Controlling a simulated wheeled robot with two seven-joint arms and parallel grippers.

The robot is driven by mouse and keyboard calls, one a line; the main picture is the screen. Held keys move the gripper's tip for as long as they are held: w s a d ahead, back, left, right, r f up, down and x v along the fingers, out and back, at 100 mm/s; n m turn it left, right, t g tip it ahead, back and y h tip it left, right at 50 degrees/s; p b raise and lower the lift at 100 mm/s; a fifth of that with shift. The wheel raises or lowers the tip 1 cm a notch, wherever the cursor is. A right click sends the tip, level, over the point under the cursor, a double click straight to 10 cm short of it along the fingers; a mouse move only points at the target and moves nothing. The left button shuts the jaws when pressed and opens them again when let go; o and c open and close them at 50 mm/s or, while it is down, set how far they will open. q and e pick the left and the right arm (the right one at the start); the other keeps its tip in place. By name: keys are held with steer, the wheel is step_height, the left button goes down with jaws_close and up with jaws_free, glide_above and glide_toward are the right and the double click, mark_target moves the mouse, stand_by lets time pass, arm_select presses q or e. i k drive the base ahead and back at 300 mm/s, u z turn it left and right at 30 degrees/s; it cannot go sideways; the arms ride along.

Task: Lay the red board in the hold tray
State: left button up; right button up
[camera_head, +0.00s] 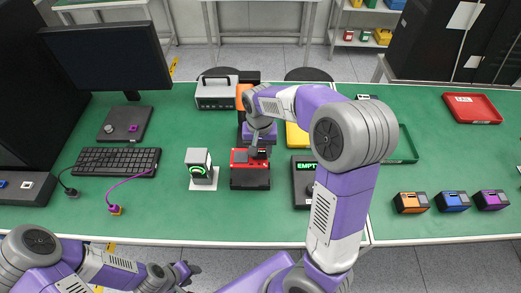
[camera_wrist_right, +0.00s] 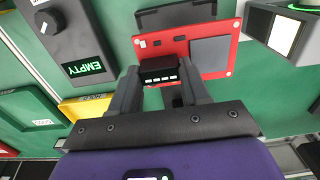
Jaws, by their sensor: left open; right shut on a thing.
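The red board (camera_head: 239,157) is at the middle of the table, over a dark block with a red strip (camera_head: 250,183). My right gripper (camera_head: 259,147) points down at the board. In the right wrist view its fingers (camera_wrist_right: 160,88) are shut on the black block of the red board (camera_wrist_right: 208,50). I cannot tell whether the board touches the block under it. A yellow tray (camera_head: 296,136), probably the hold tray, lies behind my right arm, partly hidden; its label is unreadable. It also shows in the right wrist view (camera_wrist_right: 85,108). My left gripper (camera_head: 187,272) is open and empty near the front edge.
A dark device reading EMPTY (camera_head: 304,190) stands right of the board, and a device with a green ring (camera_head: 200,168) stands left. A green tray (camera_head: 405,146) and a red tray (camera_head: 472,108) lie to the right. Several coloured modules (camera_head: 452,202) sit front right.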

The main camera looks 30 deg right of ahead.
mark_target(304, 134)
steer(key=k, duration=1)
